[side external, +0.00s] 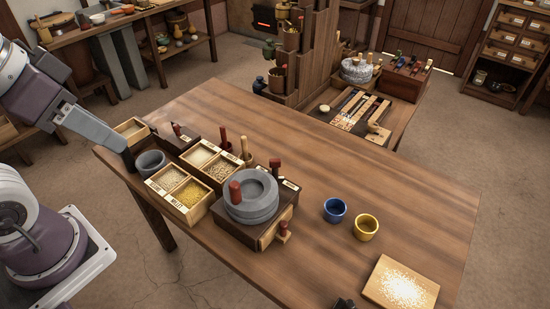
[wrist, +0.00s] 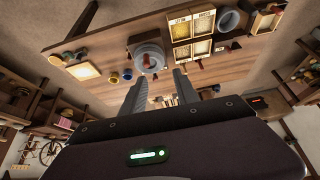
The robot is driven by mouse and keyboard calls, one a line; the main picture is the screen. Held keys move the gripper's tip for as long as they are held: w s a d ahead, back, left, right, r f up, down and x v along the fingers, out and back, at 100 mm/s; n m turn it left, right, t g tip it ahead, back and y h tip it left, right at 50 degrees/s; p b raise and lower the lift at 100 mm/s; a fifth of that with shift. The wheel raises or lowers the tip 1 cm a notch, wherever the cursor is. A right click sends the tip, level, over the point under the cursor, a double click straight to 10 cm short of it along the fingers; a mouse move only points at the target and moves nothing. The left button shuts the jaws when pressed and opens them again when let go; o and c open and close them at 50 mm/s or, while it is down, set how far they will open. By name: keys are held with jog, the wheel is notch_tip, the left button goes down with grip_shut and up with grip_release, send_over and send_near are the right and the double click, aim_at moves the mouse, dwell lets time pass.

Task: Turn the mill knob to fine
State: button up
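The mill is a round grey stone quern (side external: 250,195) on a dark wooden base, with a red upright handle (side external: 235,191) on top. It also shows in the wrist view (wrist: 148,56). A dark red-topped knob (side external: 275,168) stands at the mill's back corner near a small label, too small to read. Another reddish knob (side external: 283,232) sits at the front by a pale drawer. I cannot tell which one sets fineness. My gripper (wrist: 160,77) is open and empty in the wrist view, apart from the mill. In the side view it is at the table's left end.
Grain boxes (side external: 182,192) and a grey cup (side external: 151,162) stand left of the mill. A blue cup (side external: 335,210), a yellow cup (side external: 366,227) and a board of pale meal (side external: 401,284) are to its right. The table's middle back is clear.

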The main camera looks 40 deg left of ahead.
jog(key=w+r+m+g, duration=0.1)
jog(key=w+r+m, duration=0.1)
jog(key=w, duration=0.6)
jog(key=m+g, duration=0.4)
jog(key=m, duration=0.3)
send_over(275, 160)
jog(key=f, duration=1.9)
jog(key=shift+s+a+f, duration=0.15)
jog(key=shift+s+f, duration=0.05)
jog(key=shift+s, duration=0.05)
jog(key=shift+m+g, duration=0.3)
jog(key=shift+m, duration=0.1)
jog(key=f, duration=0.9)
jog(key=shift+w, duration=0.3)
grip_shut()
